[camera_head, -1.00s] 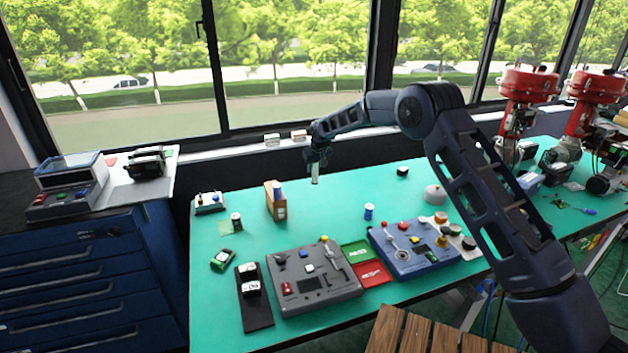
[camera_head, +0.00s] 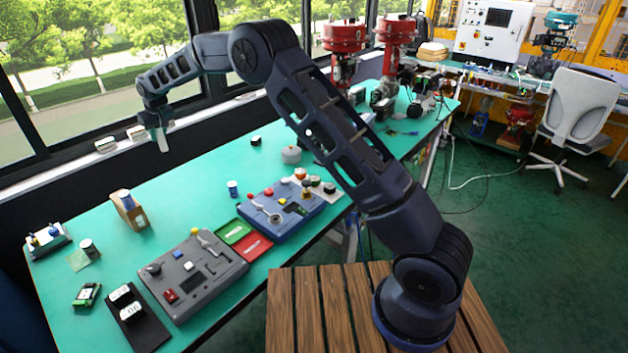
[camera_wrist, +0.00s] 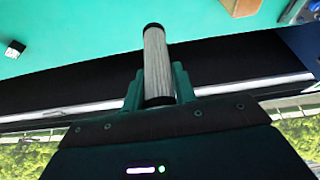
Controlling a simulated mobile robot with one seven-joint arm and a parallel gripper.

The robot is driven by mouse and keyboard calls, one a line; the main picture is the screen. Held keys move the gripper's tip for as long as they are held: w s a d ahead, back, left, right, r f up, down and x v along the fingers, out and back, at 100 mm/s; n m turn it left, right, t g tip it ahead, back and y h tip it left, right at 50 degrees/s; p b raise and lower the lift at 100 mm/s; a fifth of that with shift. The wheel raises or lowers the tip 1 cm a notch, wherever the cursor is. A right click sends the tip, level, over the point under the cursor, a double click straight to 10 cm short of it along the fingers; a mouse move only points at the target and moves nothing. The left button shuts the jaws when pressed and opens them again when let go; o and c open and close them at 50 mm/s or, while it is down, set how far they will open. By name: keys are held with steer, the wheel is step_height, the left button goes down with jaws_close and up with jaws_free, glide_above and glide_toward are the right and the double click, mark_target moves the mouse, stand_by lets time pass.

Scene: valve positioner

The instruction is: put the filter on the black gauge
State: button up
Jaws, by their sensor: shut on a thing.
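My gripper (camera_head: 158,130) is raised over the back edge of the green table, close to the window sill. It is shut on the filter, a grey ribbed cylinder with dark ends. In the wrist view the filter (camera_wrist: 157,62) sticks out from between the fingers (camera_wrist: 158,88); in the head view its lower end (camera_head: 162,145) hangs below the gripper, clear of the table. A small round black-sided piece (camera_head: 330,188) sits by the blue panel's right end, away from my gripper. I cannot tell whether it is the black gauge.
A grey panel (camera_head: 195,275) and a blue panel (camera_head: 290,210) with knobs and levers stand along the front. A wooden box (camera_head: 128,212) and a blue-and-white can (camera_head: 233,188) stand behind them. A small black block (camera_head: 256,140) lies at the back. The table's back middle is bare.

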steer(key=w+d+r+m+t+h, duration=0.1)
steer(key=w+d+r+m, duration=0.15)
steer(key=d, duration=0.75)
steer(key=w+d+r+m+h, duration=0.1)
steer(key=d+r+m, duration=0.15)
steer(key=d, duration=0.75)
steer(key=m+h, duration=0.4)
steer(key=m, duration=0.7)
glide_above(330, 185)
step_height(330, 185, down, 20)
steer(key=shift+d+f, duration=0.1)
steer(key=shift+f, duration=0.05)
steer(key=shift+f, duration=0.15)
steer(key=o, duration=1)
steer(key=shift+w, duration=0.1)
steer(key=shift+c, duration=0.2)
